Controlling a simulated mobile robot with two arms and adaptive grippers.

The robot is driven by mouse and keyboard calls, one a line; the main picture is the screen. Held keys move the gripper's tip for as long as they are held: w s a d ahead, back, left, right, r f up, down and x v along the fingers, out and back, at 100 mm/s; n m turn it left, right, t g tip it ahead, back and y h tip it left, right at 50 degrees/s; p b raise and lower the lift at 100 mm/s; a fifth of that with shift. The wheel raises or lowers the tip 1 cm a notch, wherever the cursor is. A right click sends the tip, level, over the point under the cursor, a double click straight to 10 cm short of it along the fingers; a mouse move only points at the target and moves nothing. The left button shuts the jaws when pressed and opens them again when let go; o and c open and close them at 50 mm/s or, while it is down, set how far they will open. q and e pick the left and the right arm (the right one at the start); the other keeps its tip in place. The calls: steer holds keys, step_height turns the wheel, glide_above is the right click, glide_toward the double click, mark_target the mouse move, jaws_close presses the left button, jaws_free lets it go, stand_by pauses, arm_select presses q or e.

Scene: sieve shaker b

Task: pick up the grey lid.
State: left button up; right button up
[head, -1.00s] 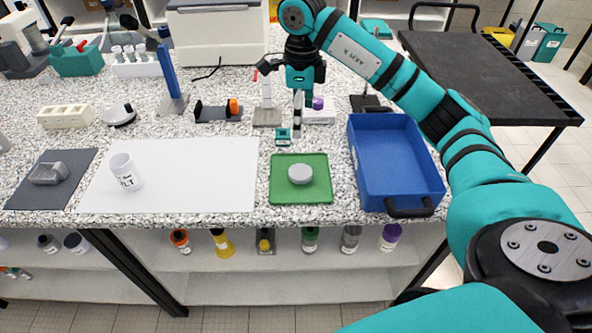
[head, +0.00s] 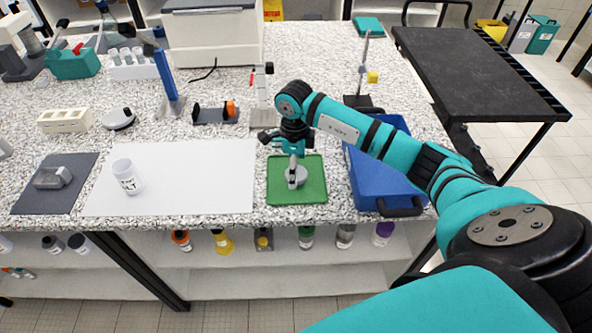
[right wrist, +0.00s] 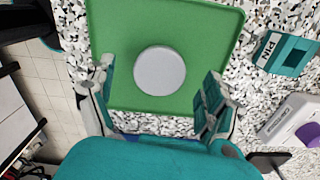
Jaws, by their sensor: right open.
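The grey lid (head: 298,179) is a flat round disc lying on the green mat (head: 311,193) near the front edge of the bench. In the right wrist view the lid (right wrist: 160,71) shows whole on the green mat (right wrist: 113,24). My right gripper (head: 295,175) is over the lid in the head view and partly hides it. In the right wrist view my right gripper (right wrist: 157,98) is open, with its fingers spread to either side of the lid and no finger touching it. My left gripper is not in view.
A blue tray (head: 384,196) stands just right of the green mat. A teal block marked PIN (right wrist: 286,54) sits beside the mat in the right wrist view.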

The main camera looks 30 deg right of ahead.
steer(key=shift+f, duration=1)
steer(key=c, duration=0.9)
steer(key=shift+r, duration=0.2)
steer(key=shift+c, duration=0.2)
steer(key=shift+r+b, duration=0.45)
steer(key=shift+r, duration=0.15)
steer(key=shift+s+a+r+b, duration=0.1)
steer(key=shift+a+r+b, duration=0.05)
steer(key=shift+r+b, duration=0.25)
steer(key=shift+s+a+r+b, duration=0.1)
steer(key=shift+r+b, duration=0.15)
steer(key=shift+r, duration=0.25)
steer(key=s+a+r+b, duration=0.1)
steer(key=s+a+b, duration=0.3)
steer(key=s+a, duration=0.4)
steer(key=shift+s+a+r, duration=0.35)
steer(key=shift+a, duration=2)
